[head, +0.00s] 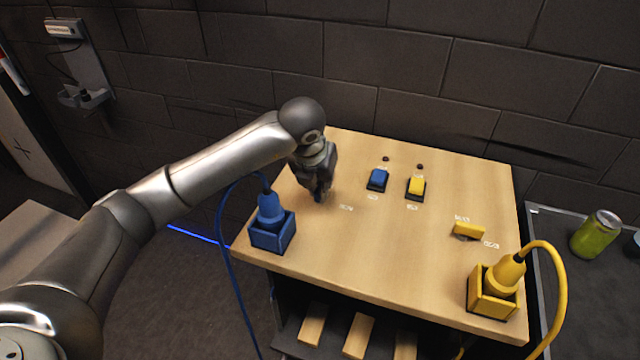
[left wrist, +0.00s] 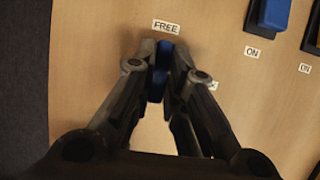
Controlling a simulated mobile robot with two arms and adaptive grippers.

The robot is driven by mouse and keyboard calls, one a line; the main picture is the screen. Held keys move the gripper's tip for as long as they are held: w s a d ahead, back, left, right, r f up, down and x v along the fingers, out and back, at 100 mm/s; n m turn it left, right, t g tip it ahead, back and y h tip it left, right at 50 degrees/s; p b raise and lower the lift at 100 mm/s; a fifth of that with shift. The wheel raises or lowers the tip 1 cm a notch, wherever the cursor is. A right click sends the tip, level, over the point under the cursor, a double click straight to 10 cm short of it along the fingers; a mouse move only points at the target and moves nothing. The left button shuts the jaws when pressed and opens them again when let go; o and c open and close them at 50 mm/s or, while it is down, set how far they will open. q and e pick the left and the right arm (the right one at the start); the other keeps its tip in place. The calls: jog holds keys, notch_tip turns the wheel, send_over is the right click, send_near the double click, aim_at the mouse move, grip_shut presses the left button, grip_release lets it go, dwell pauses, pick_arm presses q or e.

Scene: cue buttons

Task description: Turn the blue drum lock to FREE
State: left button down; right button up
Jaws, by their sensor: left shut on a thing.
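The blue drum lock (left wrist: 163,56) shows as a narrow blue handle between the fingers of my left gripper (left wrist: 157,75) in the left wrist view. The fingers are shut on it and hide much of it. Its long side runs roughly up the picture, toward the FREE label (left wrist: 166,26). A second label (left wrist: 212,86) is mostly hidden by the right finger. My right gripper is not in view.
On the wooden table (head: 370,265) stand a blue plug in a blue socket box (head: 272,232), a blue button (head: 378,179), a yellow button (head: 416,187), a yellow drum lock (head: 468,231) and a yellow plug in its box (head: 495,290). A green can (head: 596,234) stands at right.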

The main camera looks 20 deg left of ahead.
pick_arm(q)
jog(key=shift+w+r, duration=0.1)
jog(key=shift+r, duration=0.05)
jog(key=c, duration=1.5)
grip_release()
jog(key=v, duration=1.2)
jog(key=shift+a, duration=0.1)
